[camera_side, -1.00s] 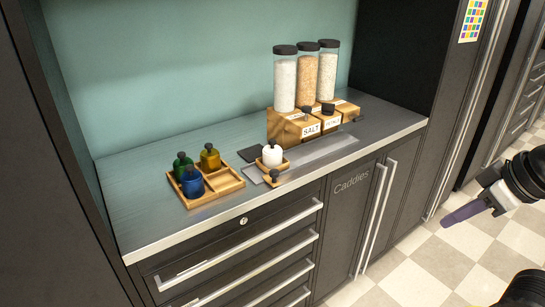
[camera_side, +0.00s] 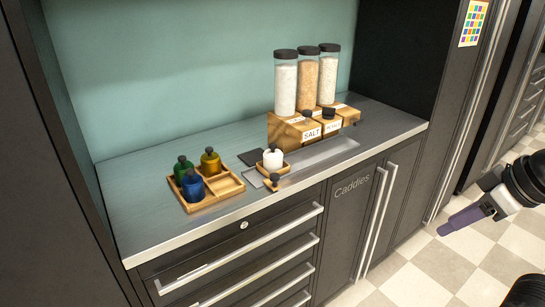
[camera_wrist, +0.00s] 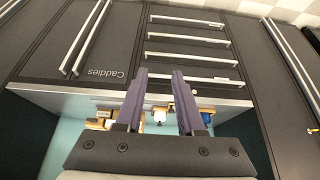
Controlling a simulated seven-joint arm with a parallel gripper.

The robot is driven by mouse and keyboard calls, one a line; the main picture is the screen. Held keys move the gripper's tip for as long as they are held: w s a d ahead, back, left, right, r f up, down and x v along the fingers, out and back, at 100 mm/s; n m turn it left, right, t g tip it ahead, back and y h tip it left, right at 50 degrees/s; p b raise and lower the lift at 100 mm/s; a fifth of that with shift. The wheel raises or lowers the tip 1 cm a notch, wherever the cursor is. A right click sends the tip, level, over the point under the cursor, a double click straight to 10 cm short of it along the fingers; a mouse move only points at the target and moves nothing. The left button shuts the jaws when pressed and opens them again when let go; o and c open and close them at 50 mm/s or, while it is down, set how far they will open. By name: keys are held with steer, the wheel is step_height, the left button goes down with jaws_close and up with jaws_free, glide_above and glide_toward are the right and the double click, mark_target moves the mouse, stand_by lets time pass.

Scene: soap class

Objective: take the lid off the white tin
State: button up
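The white tin (camera_side: 273,160) is a small white pot with a dark knob on top, in a small wooden tray (camera_side: 265,171) near the counter's front edge. Its lid seems to be on; the seam is too small to see. In the wrist view the white tin (camera_wrist: 159,116) shows small, beyond and between my fingers. My gripper (camera_side: 447,226) is to the right of the counter, out over the floor, well apart from the tin. In the wrist view its two purple fingers (camera_wrist: 164,76) are spread apart with nothing between them.
Left of the tin, a wooden caddy (camera_side: 233,185) holds green, amber and blue bottles (camera_side: 193,186). A small wooden piece with a dark knob (camera_side: 274,182) sits in front. Behind right stand three tall dispensers (camera_side: 306,80) on wooden blocks. The right end of the counter is clear.

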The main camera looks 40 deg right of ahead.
steer(key=o, duration=0.9)
